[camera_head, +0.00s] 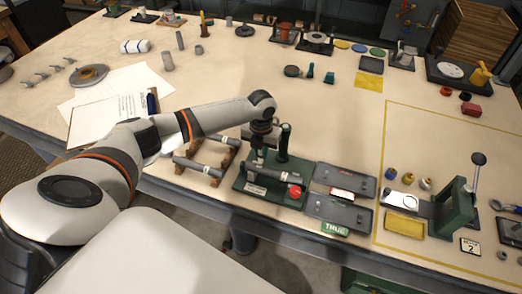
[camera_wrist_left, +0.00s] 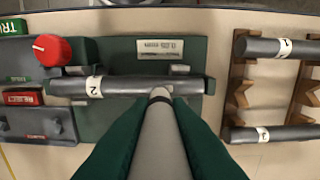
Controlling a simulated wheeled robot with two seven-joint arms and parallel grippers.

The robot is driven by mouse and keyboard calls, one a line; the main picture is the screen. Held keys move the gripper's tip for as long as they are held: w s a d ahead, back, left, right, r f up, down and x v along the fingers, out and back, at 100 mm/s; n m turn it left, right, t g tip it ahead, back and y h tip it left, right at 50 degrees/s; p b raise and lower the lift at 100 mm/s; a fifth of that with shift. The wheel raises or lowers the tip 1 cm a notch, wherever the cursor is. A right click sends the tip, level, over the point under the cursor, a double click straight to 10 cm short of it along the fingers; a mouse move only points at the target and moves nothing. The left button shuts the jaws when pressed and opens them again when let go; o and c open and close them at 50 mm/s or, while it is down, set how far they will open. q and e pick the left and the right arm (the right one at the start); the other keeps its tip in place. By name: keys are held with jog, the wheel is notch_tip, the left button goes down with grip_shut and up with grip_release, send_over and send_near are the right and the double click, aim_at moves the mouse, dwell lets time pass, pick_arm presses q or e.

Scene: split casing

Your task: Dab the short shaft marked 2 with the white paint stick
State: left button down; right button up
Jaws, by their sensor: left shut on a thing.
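The short shaft marked 2 (camera_wrist_left: 125,87) is a grey bar with a white numbered band, lying across the green fixture (camera_wrist_left: 190,55). In the head view the shaft (camera_head: 270,174) lies below my left gripper (camera_head: 259,150). My left gripper is shut on the white paint stick (camera_wrist_left: 160,145), a pale rod with a dark band near its tip. In the wrist view the tip overlaps the shaft's edge, right of the numbered band; I cannot tell whether they touch. My right gripper is not in view.
A red knob (camera_wrist_left: 52,50) stands on the fixture's end. A wooden rack (camera_head: 222,158) holds two grey shafts beside the fixture. Grey trays (camera_head: 338,211) with green and red labels lie on its other side. A dark upright handle (camera_head: 285,140) rises close behind the gripper.

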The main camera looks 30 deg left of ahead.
pick_arm(q)
jog(key=shift+s+f, duration=0.1)
jog(key=shift+r+p, duration=2.95)
jog(key=shift+r, duration=0.1)
